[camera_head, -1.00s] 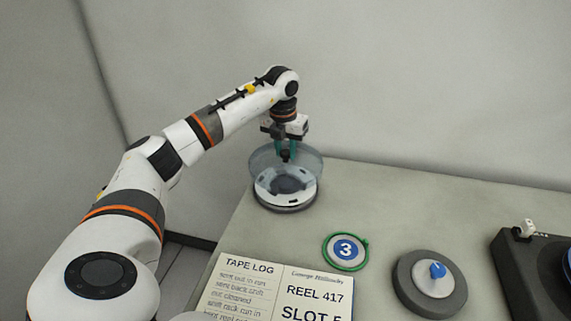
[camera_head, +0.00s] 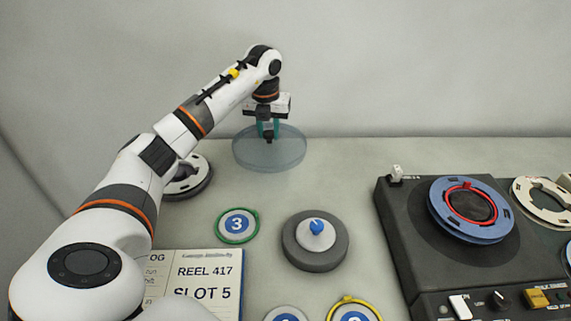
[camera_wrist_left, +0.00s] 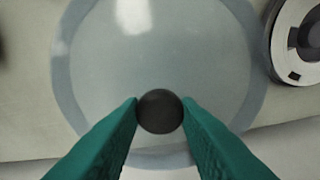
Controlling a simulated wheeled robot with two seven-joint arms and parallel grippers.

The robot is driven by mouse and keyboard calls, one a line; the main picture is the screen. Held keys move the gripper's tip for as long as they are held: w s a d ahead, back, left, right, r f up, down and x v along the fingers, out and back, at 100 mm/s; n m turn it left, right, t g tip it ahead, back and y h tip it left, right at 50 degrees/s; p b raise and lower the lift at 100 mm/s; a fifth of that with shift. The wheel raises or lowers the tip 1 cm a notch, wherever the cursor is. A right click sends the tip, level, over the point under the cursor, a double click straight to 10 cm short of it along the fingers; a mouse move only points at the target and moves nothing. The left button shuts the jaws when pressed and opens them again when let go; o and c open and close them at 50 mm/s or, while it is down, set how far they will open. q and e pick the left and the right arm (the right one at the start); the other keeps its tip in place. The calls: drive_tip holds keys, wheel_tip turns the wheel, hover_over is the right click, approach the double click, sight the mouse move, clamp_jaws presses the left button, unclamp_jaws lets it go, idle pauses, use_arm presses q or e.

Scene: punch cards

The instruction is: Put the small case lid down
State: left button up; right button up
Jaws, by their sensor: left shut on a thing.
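The small case lid is a clear, round, pale-blue disc (camera_head: 285,155) with a dark knob (camera_wrist_left: 160,111). It is level over the back of the table, right of the small open case. My left gripper (camera_head: 268,134) points down at it. In the left wrist view my green fingers (camera_wrist_left: 160,116) are shut on the knob, with the lid (camera_wrist_left: 195,60) spread below. I cannot tell whether the lid touches the table or hangs just above it. The small case with a white reel (camera_head: 190,180) is partly hidden by my left arm. My right gripper is out of view.
A green-ringed disc marked 3 (camera_head: 237,225) and a grey round piece with a blue knob (camera_head: 316,255) lie in front. A tape log card (camera_head: 205,275) lies front left. A dark tape machine (camera_head: 405,235) stands right. Table between lid and machine is clear.

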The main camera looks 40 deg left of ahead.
sight(266, 135)
use_arm(q)
drive_tip(key=f, duration=0.4)
drive_tip(key=shift+s+a+f, duration=0.15)
drive_tip(key=shift+a, duration=0.1)
drive_tip(key=shift+f, duration=2)
drive_tip(key=shift+d, duration=0.1)
drive_tip(key=o, duration=1)
drive_tip(key=shift+f, duration=0.15)
drive_tip(key=r, duration=0.8)
drive_tip(key=s+r, duration=0.1)
drive_tip(key=r, duration=0.3)
drive_tip(key=shift+s+d+r, duration=0.1)
drive_tip(key=shift+d+r, duration=0.05)
drive_tip(key=shift+d, duration=0.2)
